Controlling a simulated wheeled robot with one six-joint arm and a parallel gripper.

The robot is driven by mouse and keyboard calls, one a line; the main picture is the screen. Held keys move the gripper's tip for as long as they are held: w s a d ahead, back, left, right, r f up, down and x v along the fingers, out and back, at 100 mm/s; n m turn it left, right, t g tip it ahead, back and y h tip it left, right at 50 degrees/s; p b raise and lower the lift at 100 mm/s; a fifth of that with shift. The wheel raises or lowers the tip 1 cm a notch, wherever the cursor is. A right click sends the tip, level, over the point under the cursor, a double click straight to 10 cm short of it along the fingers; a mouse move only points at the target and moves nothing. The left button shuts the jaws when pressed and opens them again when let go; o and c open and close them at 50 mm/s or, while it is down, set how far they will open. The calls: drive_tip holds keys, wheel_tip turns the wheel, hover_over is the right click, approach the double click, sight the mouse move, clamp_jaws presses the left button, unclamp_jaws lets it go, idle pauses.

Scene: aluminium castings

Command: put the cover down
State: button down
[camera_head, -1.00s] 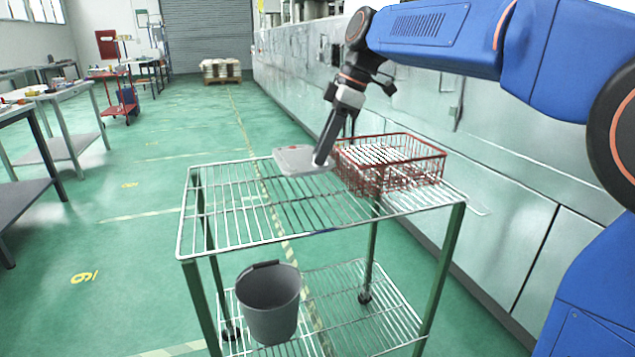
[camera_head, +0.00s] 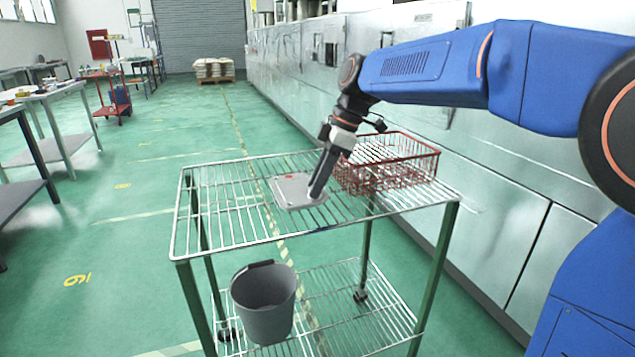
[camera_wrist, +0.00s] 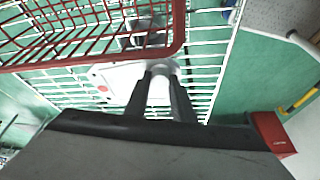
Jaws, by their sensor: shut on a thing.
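The cover (camera_head: 289,191) is a flat, pale grey plate with a small red mark. It lies about level over the middle of the cart's wire top shelf (camera_head: 225,217). I cannot tell whether it touches the wires or hangs just above them. My gripper (camera_head: 317,190) comes down from the upper right and is shut on the cover near its right edge. In the wrist view, my gripper (camera_wrist: 161,85) has its two fingers around a pale round knob, and part of the cover (camera_wrist: 112,82) shows left of them. The fingers hide the rest.
A red wire basket (camera_head: 392,172) stands on the top shelf, just right of the cover; its rim (camera_wrist: 95,55) crosses the wrist view. A grey bucket (camera_head: 264,303) stands on the lower shelf. The top shelf's left and front parts are bare.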

drive_tip(key=c, duration=1.5)
unclamp_jaws()
drive_tip(key=shift+f, duration=0.1)
drive_tip(key=v, duration=1.2)
drive_tip(key=s+d+f+m+t+h, duration=0.1)
drive_tip(key=s+d+f+m, duration=0.5)
drive_tip(key=s+f, duration=0.2)
drive_tip(key=s+d+f+m+t+h, duration=0.2)
drive_tip(key=s+d+f+m, duration=0.4)
drive_tip(key=s, duration=0.5)
drive_tip(key=s+d+f+m+t+h, duration=0.1)
drive_tip(key=s+d+f+m, duration=0.5)
drive_tip(key=s+f, duration=0.4)
drive_tip(key=shift+d+f+t+h, duration=0.3)
drive_tip(key=shift+d+f+t, duration=0.1)
drive_tip(key=shift+d, duration=0.35)
